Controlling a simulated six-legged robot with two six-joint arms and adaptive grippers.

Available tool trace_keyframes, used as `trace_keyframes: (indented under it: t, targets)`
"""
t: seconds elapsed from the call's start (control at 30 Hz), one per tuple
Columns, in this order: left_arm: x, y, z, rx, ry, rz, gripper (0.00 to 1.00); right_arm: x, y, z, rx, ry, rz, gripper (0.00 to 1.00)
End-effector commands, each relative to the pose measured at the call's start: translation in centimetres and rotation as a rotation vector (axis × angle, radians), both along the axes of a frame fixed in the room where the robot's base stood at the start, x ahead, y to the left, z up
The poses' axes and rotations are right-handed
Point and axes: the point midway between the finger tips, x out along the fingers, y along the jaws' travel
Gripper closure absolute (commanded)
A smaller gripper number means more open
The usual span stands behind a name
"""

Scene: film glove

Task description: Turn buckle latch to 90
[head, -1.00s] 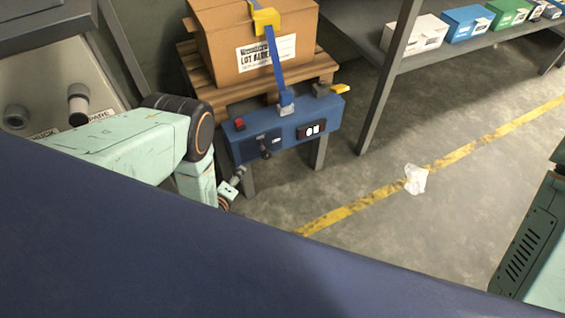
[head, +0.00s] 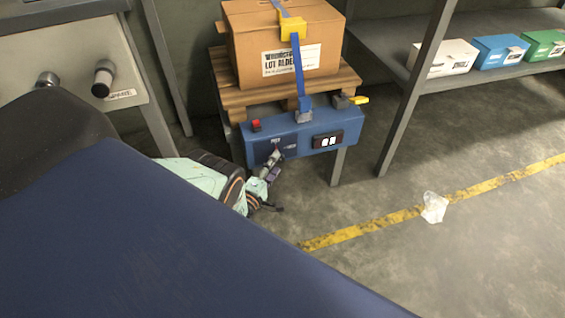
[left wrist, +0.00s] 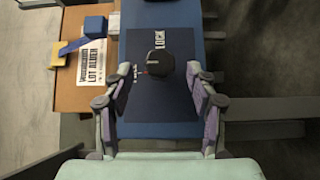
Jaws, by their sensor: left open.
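A blue panel box (head: 330,127) stands in front of the pallet in the head view, with a small display (head: 327,141) on its face. In the left wrist view, a dark round latch knob (left wrist: 160,64) sticks out from the panel's dark plate (left wrist: 170,106), beside the printed word LOCK. My left gripper (head: 272,160) is open in front of the panel's left part. In the left wrist view, its fingers stand on either side of the knob, with the palm behind it. Contact cannot be told. In the head view the gripper hides the knob. My right gripper is not in view.
A carton (head: 270,42) sits on a wooden pallet (head: 232,98), with a blue strap (head: 298,70) over it. The box also has a red button (head: 256,125) and a yellow-tipped lever (head: 358,100). A grey shelf (head: 470,75) stands right. Crumpled plastic (head: 434,207) lies on open floor.

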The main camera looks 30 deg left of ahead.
Motion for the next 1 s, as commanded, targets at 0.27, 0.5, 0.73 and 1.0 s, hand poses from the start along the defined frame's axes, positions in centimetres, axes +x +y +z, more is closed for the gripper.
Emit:
trace_keyframes:
  t: [0.27, 0.5, 0.73, 1.0]
  targets:
    - [3.5, 0.0, -0.2, 0.001, -0.001, -0.003, 0.42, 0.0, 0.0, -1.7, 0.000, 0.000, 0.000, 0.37]
    - [4.1, -0.2, 0.0, 0.001, 0.002, -0.004, 0.42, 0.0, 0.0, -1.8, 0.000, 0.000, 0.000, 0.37]
    - [4.0, -0.4, 0.0, 0.001, 0.002, -0.004, 0.51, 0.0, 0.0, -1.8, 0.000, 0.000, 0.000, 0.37]
    - [4.0, -0.4, 0.0, 0.001, 0.002, -0.004, 0.74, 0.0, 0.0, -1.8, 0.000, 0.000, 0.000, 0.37]
